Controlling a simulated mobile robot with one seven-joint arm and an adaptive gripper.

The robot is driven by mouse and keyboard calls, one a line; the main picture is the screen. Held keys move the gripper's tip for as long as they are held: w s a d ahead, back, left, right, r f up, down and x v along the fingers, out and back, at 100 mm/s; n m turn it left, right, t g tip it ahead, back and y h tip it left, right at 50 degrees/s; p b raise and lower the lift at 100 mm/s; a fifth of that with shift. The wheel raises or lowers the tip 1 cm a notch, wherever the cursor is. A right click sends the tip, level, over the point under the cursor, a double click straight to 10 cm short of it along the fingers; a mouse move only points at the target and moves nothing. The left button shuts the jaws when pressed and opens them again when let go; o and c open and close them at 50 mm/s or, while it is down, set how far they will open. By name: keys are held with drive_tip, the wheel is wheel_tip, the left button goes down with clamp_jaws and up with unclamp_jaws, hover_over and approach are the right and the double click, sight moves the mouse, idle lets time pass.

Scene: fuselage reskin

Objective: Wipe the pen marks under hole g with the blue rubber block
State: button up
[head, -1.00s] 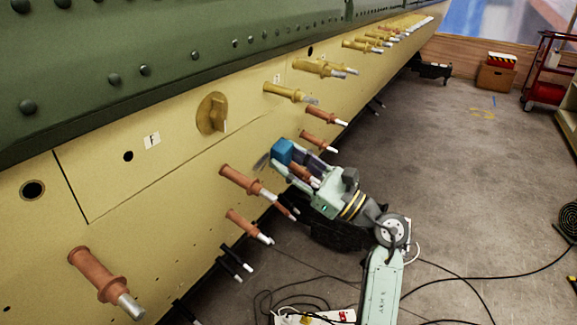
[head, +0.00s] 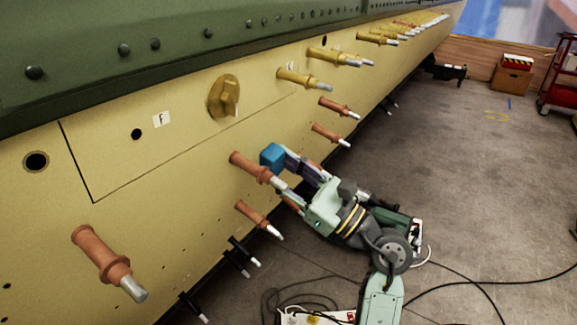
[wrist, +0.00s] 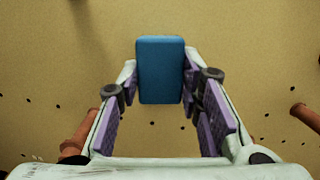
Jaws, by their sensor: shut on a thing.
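The blue rubber block (head: 272,156) is held at the tips of my gripper (head: 279,168), just beside the tan fuselage panel (head: 190,160). In the wrist view the block (wrist: 160,70) sits upright between the two fingers (wrist: 160,84), with the panel behind it. I cannot tell whether the block touches the panel. No pen marks show clearly now; the block and gripper cover part of the surface. A small white label (head: 291,66) is on the panel up and right of the block; its letter is unreadable.
An orange-brown fastener (head: 249,166) sticks out right beside the block, overlapping the gripper in the head view. Others project below (head: 257,219) and to the right (head: 330,134). A yellow knob (head: 224,97) and label F (head: 161,119) are up left. Cables lie on the floor.

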drive_tip(key=shift+s+a, duration=0.5)
drive_tip(key=shift+s, duration=0.1)
drive_tip(key=b+v, duration=0.4)
drive_tip(key=v, duration=0.1)
drive_tip(key=shift+r, duration=0.2)
drive_tip(key=shift+s+d+b, duration=0.3)
drive_tip(key=shift+s+d, duration=0.1)
drive_tip(key=shift+d, duration=0.25)
drive_tip(key=shift+d+f, duration=0.1)
drive_tip(key=b+v, duration=0.2)
drive_tip(key=shift+s+d, duration=0.25)
drive_tip(key=shift+d, duration=0.05)
